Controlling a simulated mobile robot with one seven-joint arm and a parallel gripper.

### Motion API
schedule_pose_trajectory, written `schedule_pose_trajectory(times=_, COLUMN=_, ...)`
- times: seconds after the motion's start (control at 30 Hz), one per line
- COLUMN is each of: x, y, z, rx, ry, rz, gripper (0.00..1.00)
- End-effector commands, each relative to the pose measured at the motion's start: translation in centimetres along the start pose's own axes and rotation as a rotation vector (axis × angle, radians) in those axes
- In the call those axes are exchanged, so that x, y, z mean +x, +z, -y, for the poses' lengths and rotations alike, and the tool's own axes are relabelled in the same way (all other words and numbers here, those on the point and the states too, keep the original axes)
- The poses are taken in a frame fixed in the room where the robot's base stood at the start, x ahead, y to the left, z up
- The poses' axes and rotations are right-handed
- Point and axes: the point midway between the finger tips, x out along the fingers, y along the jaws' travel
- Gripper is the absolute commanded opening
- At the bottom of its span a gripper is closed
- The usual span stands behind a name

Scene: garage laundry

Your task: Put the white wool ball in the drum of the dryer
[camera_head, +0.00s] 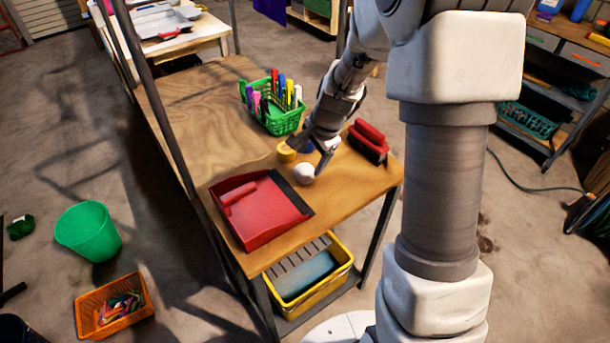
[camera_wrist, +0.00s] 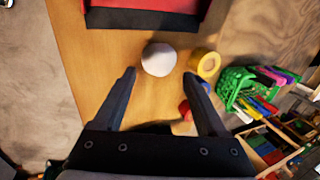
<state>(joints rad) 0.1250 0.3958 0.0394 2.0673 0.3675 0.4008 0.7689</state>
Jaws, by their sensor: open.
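The white wool ball (camera_head: 304,174) sits on the wooden workbench top (camera_head: 190,110), just right of the red dustpan (camera_head: 262,210). In the wrist view the ball (camera_wrist: 159,59) lies just past my fingertips, centred between them and clear of both. My gripper (camera_head: 312,158) is open and empty, reaching down close to the ball; its two dark fingers (camera_wrist: 160,75) are spread in the wrist view. The dryer and its drum are not in view.
A yellow tape roll (camera_head: 286,152) lies close beside the ball. A green basket of markers (camera_head: 277,117) and a red brush (camera_head: 369,141) stand nearby. A yellow bin (camera_head: 345,277) is on the lower shelf. A green bucket (camera_head: 88,231) and orange basket (camera_head: 141,313) are on the floor.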

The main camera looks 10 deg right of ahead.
Motion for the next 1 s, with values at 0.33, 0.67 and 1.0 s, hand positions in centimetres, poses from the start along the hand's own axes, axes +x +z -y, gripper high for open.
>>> schedule_pose_trajectory(times=0.33, x=3.2, y=0.1, z=-0.2, rx=0.0, ry=0.002, rz=0.001, gripper=0.75)
schedule_pose_trajectory(times=0.67, x=6.7, y=0.1, z=-0.2, rx=-0.001, ry=-0.001, rz=0.0, gripper=0.75)
schedule_pose_trajectory(times=1.0, x=6.6, y=0.1, z=-0.2, rx=-0.001, ry=-0.001, rz=-0.001, gripper=0.53)
